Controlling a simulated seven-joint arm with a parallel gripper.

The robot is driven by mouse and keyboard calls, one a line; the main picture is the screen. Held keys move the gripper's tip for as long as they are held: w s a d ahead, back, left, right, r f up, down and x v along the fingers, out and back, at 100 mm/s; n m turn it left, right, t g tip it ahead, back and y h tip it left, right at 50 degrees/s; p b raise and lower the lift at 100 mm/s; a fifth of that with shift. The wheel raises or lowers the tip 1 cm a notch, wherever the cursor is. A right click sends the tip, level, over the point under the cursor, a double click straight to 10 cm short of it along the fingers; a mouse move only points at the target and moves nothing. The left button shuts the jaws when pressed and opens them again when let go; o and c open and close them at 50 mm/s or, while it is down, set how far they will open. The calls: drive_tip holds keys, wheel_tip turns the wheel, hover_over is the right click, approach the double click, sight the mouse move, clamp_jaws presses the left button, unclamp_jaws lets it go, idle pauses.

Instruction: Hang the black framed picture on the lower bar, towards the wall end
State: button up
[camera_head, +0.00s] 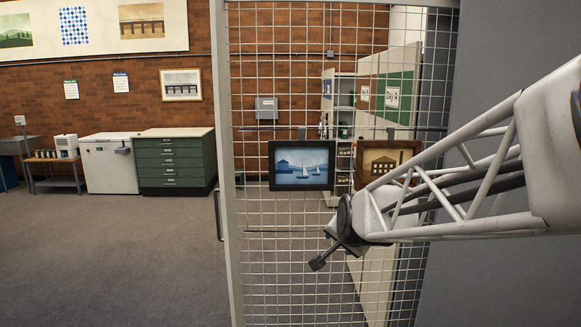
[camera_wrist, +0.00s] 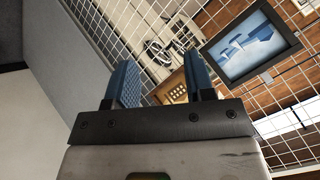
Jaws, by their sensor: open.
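The black framed picture (camera_head: 301,165) shows sailboats on blue water and hangs upright on the wire mesh screen (camera_head: 283,290), just below a dark upper bar (camera_head: 265,128). A lower bar (camera_head: 285,231) crosses the mesh beneath it, with no picture seen on its visible part. My gripper (camera_head: 328,254) is open in front of the mesh, below and slightly right of the picture. In the wrist view, my gripper (camera_wrist: 160,80) has both blue fingers apart with nothing gripped, and the black framed picture (camera_wrist: 250,43) shows tilted, beyond and right of the fingers.
A brown framed picture (camera_head: 385,160) of a building hangs to the right, partly behind my arm. A grey wall (camera_head: 505,50) stands at the right. Green drawers (camera_head: 174,160) and a white cabinet (camera_head: 108,165) stand far left. The carpet (camera_head: 110,250) there is clear.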

drive_tip(key=w+a+m+t, duration=0.2)
drive_tip(key=w+m, duration=0.1)
drive_tip(key=w, duration=0.6)
drive_tip(key=w+a+m+t, duration=0.2)
drive_tip(key=w+m+t, duration=0.1)
drive_tip(key=w, duration=0.6)
drive_tip(key=m+t+h, duration=0.1)
drive_tip(key=m+t, duration=0.2)
drive_tip(key=m, duration=0.1)
approach(302, 188)
drive_tip(key=s, duration=0.2)
drive_tip(key=shift+f, duration=0.15)
drive_tip(key=shift+w, duration=5.3)
drive_tip(key=shift+c, duration=0.3)
clamp_jaws()
